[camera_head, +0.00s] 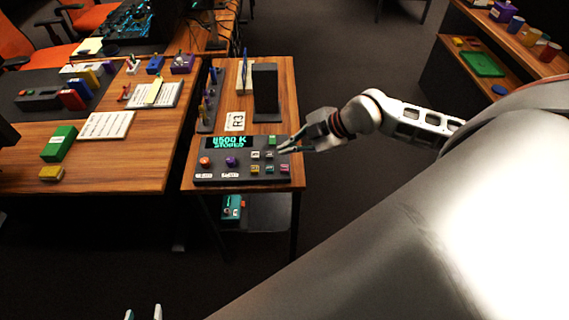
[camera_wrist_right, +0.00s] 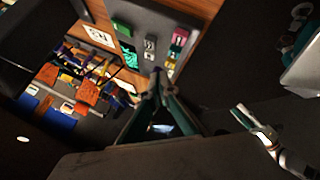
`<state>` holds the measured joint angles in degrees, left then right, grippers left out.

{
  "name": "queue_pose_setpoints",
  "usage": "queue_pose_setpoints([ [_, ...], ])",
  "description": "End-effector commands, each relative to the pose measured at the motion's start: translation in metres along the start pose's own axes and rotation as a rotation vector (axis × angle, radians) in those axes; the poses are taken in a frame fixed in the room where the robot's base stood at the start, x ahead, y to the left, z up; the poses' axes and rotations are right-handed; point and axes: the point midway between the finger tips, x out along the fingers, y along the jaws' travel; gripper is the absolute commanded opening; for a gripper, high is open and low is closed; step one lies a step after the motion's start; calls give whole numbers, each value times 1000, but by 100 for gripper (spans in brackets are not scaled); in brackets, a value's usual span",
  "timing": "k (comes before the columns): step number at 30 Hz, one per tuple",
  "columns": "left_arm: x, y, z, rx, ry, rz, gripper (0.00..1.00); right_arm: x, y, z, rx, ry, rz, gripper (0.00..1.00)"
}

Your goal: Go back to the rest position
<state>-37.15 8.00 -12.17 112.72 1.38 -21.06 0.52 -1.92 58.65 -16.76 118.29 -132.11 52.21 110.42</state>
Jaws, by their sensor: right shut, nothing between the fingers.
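The dark control panel (camera_head: 240,178) lies on the small wooden table, with a green-lit display (camera_head: 230,142) reading about "6500 K STORED". It carries a red knob or ball, a purple one and several small coloured buttons. My right gripper (camera_head: 282,147) is shut and empty at the panel's right edge, by its upper buttons; whether it touches cannot be told. In the right wrist view its fingers (camera_wrist_right: 157,78) meet at the tips below the panel's buttons (camera_wrist_right: 150,45). My left gripper (camera_head: 143,312) shows only two separated fingertips at the bottom edge of the head view, open, away from the panel.
The small table (camera_head: 288,100) also holds an upright black block (camera_head: 265,88) and an R3 card (camera_head: 235,121). A larger cluttered desk (camera_head: 120,180) stands to the left. Shelves (camera_head: 510,60) stand at the upper right. Dark floor (camera_head: 345,50) is open behind my right arm.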

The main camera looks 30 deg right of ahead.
Motion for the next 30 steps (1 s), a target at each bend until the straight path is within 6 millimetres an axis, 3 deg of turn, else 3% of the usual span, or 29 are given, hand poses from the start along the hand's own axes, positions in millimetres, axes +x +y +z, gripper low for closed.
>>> queue_pose_setpoints([
  [23,1,1,5,1,-8,1,40,1,-1,1,-1,0,0,0],
  [26,2,-2,10,1,-15,-3,40,8,-13,-16,5,70,-8,0],
  [30,2,-2,10,1,-16,-4,40,21,-37,-63,30,269,17,0],
])
